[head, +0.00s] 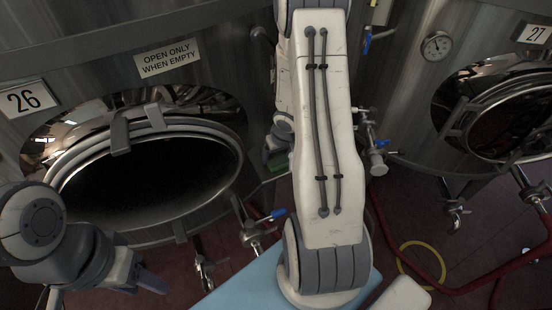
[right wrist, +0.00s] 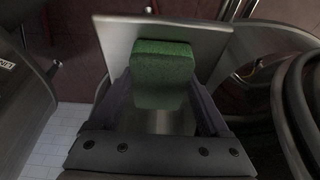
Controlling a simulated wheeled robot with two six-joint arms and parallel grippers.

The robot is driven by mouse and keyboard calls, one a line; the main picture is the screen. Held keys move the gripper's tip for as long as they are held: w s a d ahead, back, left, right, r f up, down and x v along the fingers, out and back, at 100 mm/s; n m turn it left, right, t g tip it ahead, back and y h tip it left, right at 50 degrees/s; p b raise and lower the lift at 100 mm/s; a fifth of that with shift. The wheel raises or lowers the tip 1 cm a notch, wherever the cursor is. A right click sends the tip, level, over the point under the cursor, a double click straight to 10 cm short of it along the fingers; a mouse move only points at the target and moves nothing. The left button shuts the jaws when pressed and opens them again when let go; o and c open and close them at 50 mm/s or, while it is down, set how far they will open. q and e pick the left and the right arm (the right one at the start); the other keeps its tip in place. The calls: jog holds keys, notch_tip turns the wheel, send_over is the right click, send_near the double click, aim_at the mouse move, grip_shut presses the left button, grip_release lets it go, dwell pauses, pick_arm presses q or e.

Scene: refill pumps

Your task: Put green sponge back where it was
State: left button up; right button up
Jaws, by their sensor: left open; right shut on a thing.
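The green sponge (right wrist: 163,70) is between the two dark fingers of my right gripper (right wrist: 162,88) in the right wrist view. The gripper is shut on it, and its far end sticks out past the fingertips. In the head view a small green patch (head: 277,161) shows beside my right arm, which hides most of it and the right gripper. A grey metal plate (right wrist: 114,48) lies behind the sponge; I cannot tell if they touch. My left gripper (head: 150,281) is low at the left in the head view, open, away from the sponge.
Tank 26 (head: 80,80) with its open round hatch (head: 140,185) fills the left. Tank 27 (head: 420,90) stands at the right. Valves (head: 375,160), a red hose (head: 455,291) and a yellow hose loop (head: 402,262) lie around the right arm. A light blue surface (head: 240,287) is below.

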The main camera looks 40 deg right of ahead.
jog(key=o, duration=1)
jog(key=shift+o, duration=0.2)
jog(key=p+v, duration=0.8)
jog(key=v, duration=0.4)
